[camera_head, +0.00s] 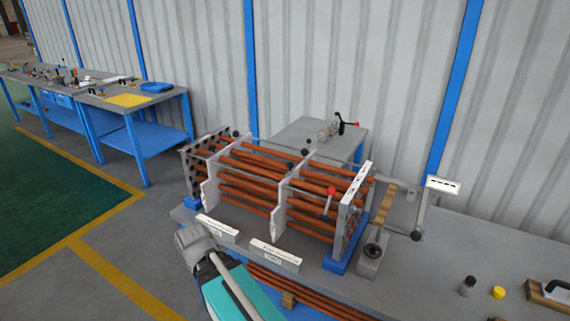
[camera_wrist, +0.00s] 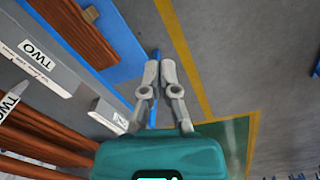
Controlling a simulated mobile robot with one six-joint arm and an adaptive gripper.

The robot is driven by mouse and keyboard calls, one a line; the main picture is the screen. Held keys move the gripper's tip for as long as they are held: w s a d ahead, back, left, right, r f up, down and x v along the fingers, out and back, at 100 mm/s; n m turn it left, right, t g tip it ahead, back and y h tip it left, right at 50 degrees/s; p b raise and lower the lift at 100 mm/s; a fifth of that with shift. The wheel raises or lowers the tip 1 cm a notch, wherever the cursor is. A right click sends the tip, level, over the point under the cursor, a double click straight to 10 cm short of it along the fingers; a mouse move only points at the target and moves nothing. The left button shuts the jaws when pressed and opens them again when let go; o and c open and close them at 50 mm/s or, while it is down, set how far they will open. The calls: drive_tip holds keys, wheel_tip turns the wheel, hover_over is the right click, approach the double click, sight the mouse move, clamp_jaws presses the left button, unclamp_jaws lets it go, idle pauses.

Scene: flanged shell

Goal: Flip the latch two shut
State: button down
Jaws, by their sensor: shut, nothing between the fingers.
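The tube bundle rack (camera_head: 275,190) holds orange-brown tubes between upright plates on the bench. A red-knobbed lever (camera_head: 331,191) stands at its right part, and several black knobs show along its top. I cannot tell which part is latch two. In the wrist view, a label reading TWO (camera_wrist: 37,55) lies on a grey surface at the upper left, and a second TWO label (camera_wrist: 8,103) is cut by the left edge. My gripper (camera_head: 190,237) is shut and empty in front of the rack's left part, near the bench edge. Its fingers (camera_wrist: 159,68) show over the floor in the wrist view.
Two white labelled blocks (camera_head: 217,228) (camera_head: 275,255) sit along the bench's front edge. A clamp with a handwheel (camera_head: 372,250) stands right of the rack. Bare bench (camera_head: 450,250) lies farther right. Floor is open to the left, up to a workbench with a yellow sheet (camera_head: 127,100).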

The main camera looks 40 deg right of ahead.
drive_tip(key=w+d+r+h, duration=0.1)
drive_tip(key=w+d+h, duration=0.4)
drive_tip(key=d, duration=0.5)
drive_tip(key=m+g+h, duration=0.1)
drive_tip(key=g+h, duration=0.1)
drive_tip(key=h, duration=1)
approach(289, 169)
drive_tip(key=w+d, duration=0.4)
drive_tip(key=w, duration=0.2)
drive_tip(key=shift+s+r+b, duration=0.2)
drive_tip(key=shift+r+b, duration=0.15)
drive_tip(key=shift+r, duration=0.05)
drive_tip(key=shift+d, duration=0.15)
drive_tip(key=shift+s+d, duration=0.65)
drive_tip(key=shift+d, duration=0.5)
drive_tip(key=shift+s+d, duration=0.7)
drive_tip(key=shift+d, duration=0.45)
drive_tip(key=shift+s+d, duration=0.65)
drive_tip(key=shift+d, duration=0.45)
